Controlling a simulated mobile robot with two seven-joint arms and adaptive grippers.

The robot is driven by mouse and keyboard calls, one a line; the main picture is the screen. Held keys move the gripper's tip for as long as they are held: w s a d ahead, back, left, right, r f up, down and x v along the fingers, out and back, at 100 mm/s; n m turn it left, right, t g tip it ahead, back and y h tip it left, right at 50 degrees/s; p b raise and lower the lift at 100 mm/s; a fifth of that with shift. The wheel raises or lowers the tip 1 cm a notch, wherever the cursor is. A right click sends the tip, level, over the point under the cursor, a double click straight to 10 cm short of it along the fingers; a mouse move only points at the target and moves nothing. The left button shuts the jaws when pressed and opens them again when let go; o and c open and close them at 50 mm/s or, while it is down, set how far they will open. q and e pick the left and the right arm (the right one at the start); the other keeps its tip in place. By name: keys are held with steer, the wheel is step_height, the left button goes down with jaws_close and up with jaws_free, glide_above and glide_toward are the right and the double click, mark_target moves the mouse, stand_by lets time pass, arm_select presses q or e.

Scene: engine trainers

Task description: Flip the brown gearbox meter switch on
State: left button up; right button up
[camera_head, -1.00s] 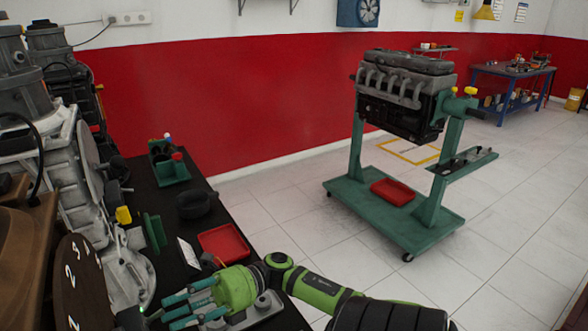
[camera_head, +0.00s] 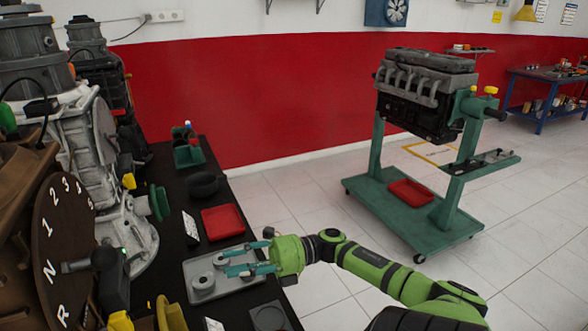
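The brown gearbox meter (camera_head: 50,215) stands at the left edge, with a round dial marked R, N, 1, 2, 3. A grey pointer with a black handle (camera_head: 112,285) sits at the dial's front, with a small green spot near its top. I cannot pick out a separate switch or tell its position. My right gripper (camera_head: 226,263) reaches over the black bench to the right of the meter. Its teal fingers are apart and appear empty, above a grey tray (camera_head: 195,272), well clear of the meter. My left gripper is not in view.
A grey gearbox (camera_head: 85,140) stands behind the meter. The black bench (camera_head: 225,190) holds a red tray (camera_head: 222,222), a black ring (camera_head: 202,185) and a green holder (camera_head: 188,155). An engine on a green stand (camera_head: 375,195) stands right, with open floor around it.

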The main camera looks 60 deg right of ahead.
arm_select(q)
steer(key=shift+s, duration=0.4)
arm_select(e)
steer(key=w+d+f+m+t+h, duration=0.2)
steer(key=d+f+m+h, duration=0.4)
steer(key=d, duration=0.3)
steer(key=w+d+f+m+t+h, duration=0.1)
steer(key=d+f+m+t+h, duration=0.1)
steer(key=d+f+m+h, duration=0.4)
steer(key=shift+w+d+f+m, duration=0.35)
steer(key=shift+d+f+m, duration=0.75)
steer(key=shift+d+f, duration=0.3)
